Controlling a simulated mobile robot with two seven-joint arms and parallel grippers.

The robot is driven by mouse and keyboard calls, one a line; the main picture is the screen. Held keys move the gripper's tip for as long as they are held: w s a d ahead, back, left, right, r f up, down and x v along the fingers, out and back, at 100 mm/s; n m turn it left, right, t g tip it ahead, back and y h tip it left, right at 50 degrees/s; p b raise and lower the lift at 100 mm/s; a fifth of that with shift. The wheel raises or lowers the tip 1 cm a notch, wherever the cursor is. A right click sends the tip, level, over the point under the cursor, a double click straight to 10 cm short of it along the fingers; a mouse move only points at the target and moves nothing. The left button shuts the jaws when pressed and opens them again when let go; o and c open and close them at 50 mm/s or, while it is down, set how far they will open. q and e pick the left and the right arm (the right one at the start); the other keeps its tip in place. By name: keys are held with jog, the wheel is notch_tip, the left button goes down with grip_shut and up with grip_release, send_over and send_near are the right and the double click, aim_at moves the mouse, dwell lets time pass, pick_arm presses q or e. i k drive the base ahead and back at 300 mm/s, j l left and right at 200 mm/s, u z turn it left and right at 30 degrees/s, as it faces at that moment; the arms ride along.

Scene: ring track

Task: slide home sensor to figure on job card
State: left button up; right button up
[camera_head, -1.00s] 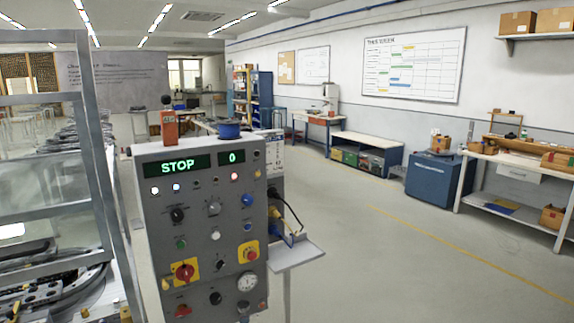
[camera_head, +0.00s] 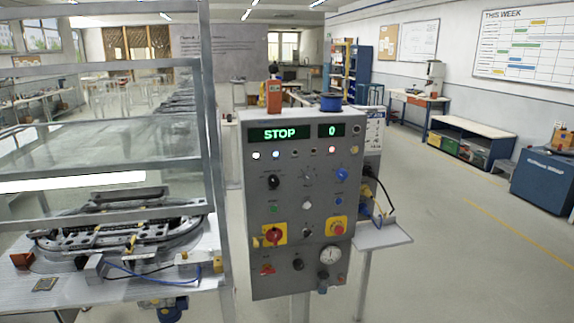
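The ring track (camera_head: 120,228) lies on a bench inside a framed clear enclosure at the left. A small block with a blue cable (camera_head: 160,273) sits at the track's front edge; I cannot tell whether it is the home sensor. A white card (camera_head: 374,130) with print is fixed at the right side of the grey control panel (camera_head: 300,215); its text is too small to read, and I cannot tell whether it is the job card. Neither gripper shows.
A small grey shelf (camera_head: 385,236) juts from the panel's right side. An orange device (camera_head: 273,96) and a blue spool (camera_head: 331,102) stand on top of the panel. The enclosure's metal post (camera_head: 212,150) stands left of the panel. Open floor (camera_head: 450,270) lies to the right.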

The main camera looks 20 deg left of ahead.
aim_at(129, 245)
jog(key=k+u, duration=0.1)
jog(key=u, duration=0.9)
jog(key=k+j+u, duration=0.1)
jog(key=u, duration=0.4)
jog(key=i+j+z, duration=0.2)
jog(key=i+j, duration=0.45)
jog(key=i, duration=0.2)
jog(key=i+j+z, duration=0.2)
jog(key=i+j, duration=0.55)
jog(key=i+j+z, duration=0.2)
jog(key=i+j, duration=0.55)
jog(key=j, duration=0.25)
